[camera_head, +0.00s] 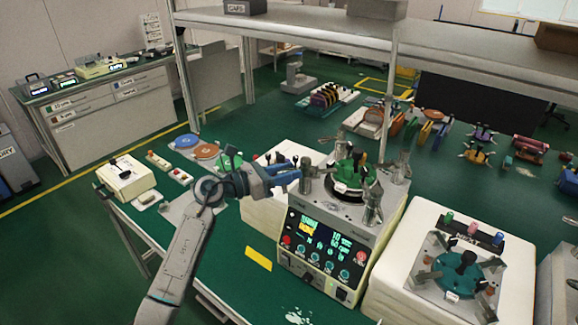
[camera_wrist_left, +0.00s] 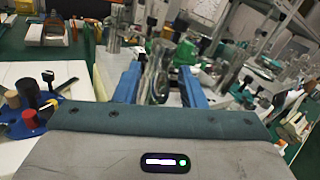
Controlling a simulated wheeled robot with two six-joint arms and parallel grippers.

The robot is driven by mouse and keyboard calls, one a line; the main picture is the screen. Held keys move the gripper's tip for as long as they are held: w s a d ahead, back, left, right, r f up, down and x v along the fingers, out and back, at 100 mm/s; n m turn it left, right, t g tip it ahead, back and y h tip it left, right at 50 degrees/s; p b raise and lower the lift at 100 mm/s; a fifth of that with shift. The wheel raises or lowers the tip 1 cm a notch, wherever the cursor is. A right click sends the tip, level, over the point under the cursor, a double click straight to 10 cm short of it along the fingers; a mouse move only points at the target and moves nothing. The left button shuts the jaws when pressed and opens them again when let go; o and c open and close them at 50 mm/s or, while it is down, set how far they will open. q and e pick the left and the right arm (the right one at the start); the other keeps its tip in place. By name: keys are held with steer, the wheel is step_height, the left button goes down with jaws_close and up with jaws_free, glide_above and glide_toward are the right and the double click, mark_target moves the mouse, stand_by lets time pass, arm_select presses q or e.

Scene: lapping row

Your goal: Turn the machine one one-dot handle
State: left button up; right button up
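A lapping machine (camera_head: 322,243) with a lit green display stands in the middle of the head view. Several grey metal handles stand around its green top plate (camera_head: 352,177), one of them at the front (camera_head: 373,206). My left gripper (camera_head: 292,175) reaches over the machine's left side, its blue fingers close to the left metal handle (camera_head: 307,181). In the left wrist view the fingers are apart, with a metal handle (camera_wrist_left: 157,68) showing between or just beyond them; I cannot tell whether they touch it. Dot marks are too small to read. My right gripper is not in view.
A second machine (camera_head: 458,272) with a teal plate stands at the right. A grey shelf (camera_head: 300,32) spans above and behind the machine. A yellow label (camera_head: 258,258) lies in front.

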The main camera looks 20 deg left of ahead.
arm_select(q)
steer(key=shift+w+d, duration=0.2)
steer(key=shift+d, duration=0.1)
steer(key=shift+c, duration=0.3)
jaws_close()
